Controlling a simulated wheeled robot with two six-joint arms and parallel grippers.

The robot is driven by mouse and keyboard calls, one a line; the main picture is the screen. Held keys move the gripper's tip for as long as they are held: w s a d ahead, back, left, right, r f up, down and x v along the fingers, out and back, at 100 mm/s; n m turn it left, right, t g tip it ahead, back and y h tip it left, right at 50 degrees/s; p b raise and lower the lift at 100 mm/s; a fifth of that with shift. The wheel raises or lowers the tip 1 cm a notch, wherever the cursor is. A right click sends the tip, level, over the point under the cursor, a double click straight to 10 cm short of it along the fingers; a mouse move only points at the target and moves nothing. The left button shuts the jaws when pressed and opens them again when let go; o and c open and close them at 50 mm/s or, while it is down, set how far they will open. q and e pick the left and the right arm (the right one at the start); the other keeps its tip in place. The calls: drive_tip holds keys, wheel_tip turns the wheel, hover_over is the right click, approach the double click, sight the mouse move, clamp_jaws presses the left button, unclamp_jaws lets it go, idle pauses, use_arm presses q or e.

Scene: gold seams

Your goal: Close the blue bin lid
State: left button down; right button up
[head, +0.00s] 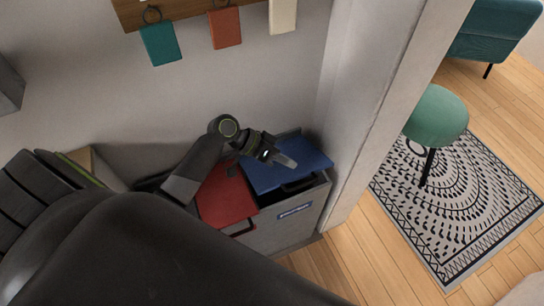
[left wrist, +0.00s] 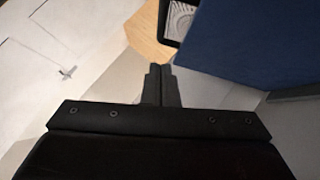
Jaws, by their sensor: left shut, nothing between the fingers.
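The blue bin lid (head: 308,160) tops the right part of a grey bin unit (head: 300,226) against the wall. A dark gap shows between its front edge and the bin's front wall, so the lid stands partly open. My left gripper (head: 287,160) is shut and empty, and appears over the lid in the head view; I cannot tell whether it touches. In the left wrist view the shut fingers (left wrist: 160,84) point up the picture, with the blue lid (left wrist: 245,45) to their right. My right gripper is not in view.
A red lid (head: 225,198) sits beside the blue one on the left. A white wall end (head: 365,110) rises close to the right of the bin. Tags (head: 225,28) hang on the wall above. A green stool (head: 437,115) stands on a patterned rug (head: 455,215) farther right.

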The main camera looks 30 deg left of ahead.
use_arm(q)
drive_tip(key=d+f+b, duration=0.2)
drive_tip(key=f, duration=0.1)
drive_tip(key=shift+s+d+f, duration=0.2)
drive_tip(key=shift+d, duration=0.05)
drive_tip(key=shift+s+d+f+b, duration=0.3)
drive_tip(key=shift+f, duration=0.1)
